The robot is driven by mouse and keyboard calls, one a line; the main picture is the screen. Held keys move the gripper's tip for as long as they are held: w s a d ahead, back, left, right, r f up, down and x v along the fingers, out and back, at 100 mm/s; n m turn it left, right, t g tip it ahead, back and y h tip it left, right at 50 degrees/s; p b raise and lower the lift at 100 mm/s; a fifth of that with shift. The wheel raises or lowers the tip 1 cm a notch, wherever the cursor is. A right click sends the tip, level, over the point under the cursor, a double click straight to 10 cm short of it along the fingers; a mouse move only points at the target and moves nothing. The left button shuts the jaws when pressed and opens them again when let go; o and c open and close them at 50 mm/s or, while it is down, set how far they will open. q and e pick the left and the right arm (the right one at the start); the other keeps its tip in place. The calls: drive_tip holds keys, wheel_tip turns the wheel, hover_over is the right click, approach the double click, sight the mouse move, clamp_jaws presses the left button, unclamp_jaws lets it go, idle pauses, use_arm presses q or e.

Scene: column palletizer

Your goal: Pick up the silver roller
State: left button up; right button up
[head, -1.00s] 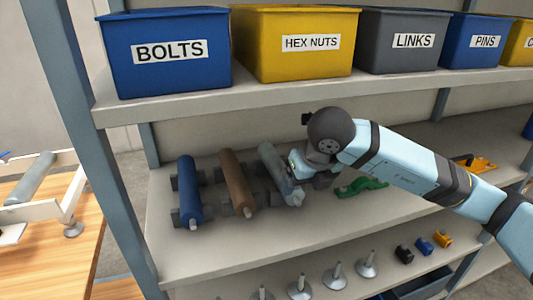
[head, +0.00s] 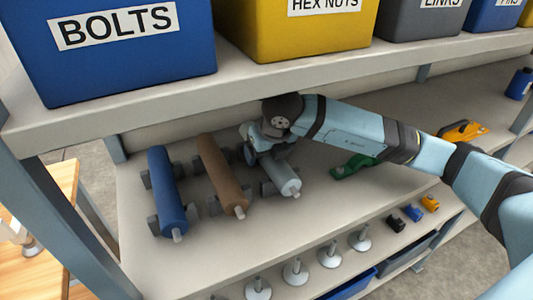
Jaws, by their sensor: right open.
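The silver roller (head: 283,178) lies on the middle shelf in dark holders, to the right of a brown roller (head: 222,174) and a blue roller (head: 167,190). My right gripper (head: 256,148) is at the far end of the silver roller, over its upper part. The wrist and arm come in from the right and hide part of the jaws and the roller's far end. The jaws are open; whether they touch the roller I cannot tell. My left gripper is not in view.
A green part (head: 354,166) lies right of the silver roller, under my arm. An orange tool (head: 462,132) is farther right. The upper shelf (head: 120,110) carries labelled bins, such as the blue bolts bin (head: 130,70), close above. Several metal feet (head: 295,271) stand below.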

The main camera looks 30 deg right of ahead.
drive_tip(key=shift+w+f, duration=0.2)
drive_tip(key=shift+f, duration=0.2)
drive_tip(key=shift+c, duration=0.3)
drive_tip(key=c, duration=1.1)
drive_tip(key=shift+c, duration=1.1)
drive_tip(key=shift+r, duration=0.1)
